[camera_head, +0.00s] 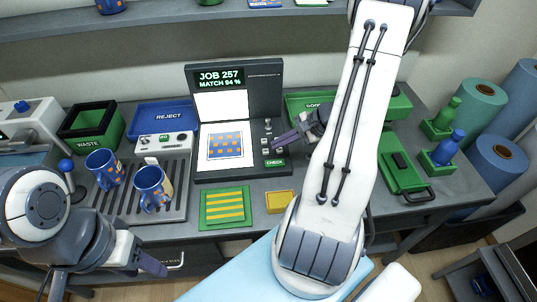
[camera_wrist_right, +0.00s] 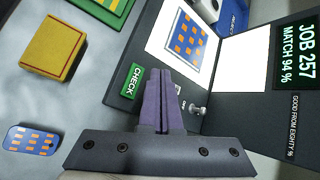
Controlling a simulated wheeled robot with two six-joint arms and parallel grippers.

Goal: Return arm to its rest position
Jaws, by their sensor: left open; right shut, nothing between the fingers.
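My right arm (camera_head: 350,120) reaches from the bottom right across the bench to the inspection console. My right gripper (camera_head: 281,141) is beside the console's right side, above the green CHECK button (camera_head: 274,162). In the right wrist view, its purple fingers (camera_wrist_right: 159,75) are together with nothing between them. The CHECK button (camera_wrist_right: 132,81) shows just left of the fingertips; I cannot tell whether they touch the console. My left gripper (camera_head: 150,264) is at the bottom left, in front of the bench; it is open and empty, with only part of its fingers visible.
The console screen (camera_head: 219,77) reads JOB 257, MATCH 94 %. Two blue mugs (camera_head: 103,167) (camera_head: 152,187) stand on the slatted tray (camera_head: 120,205). A yellow box (camera_head: 280,201) and green mat (camera_head: 225,221) lie in front. Bottles (camera_head: 447,148) and rolls (camera_head: 496,163) stand at right.

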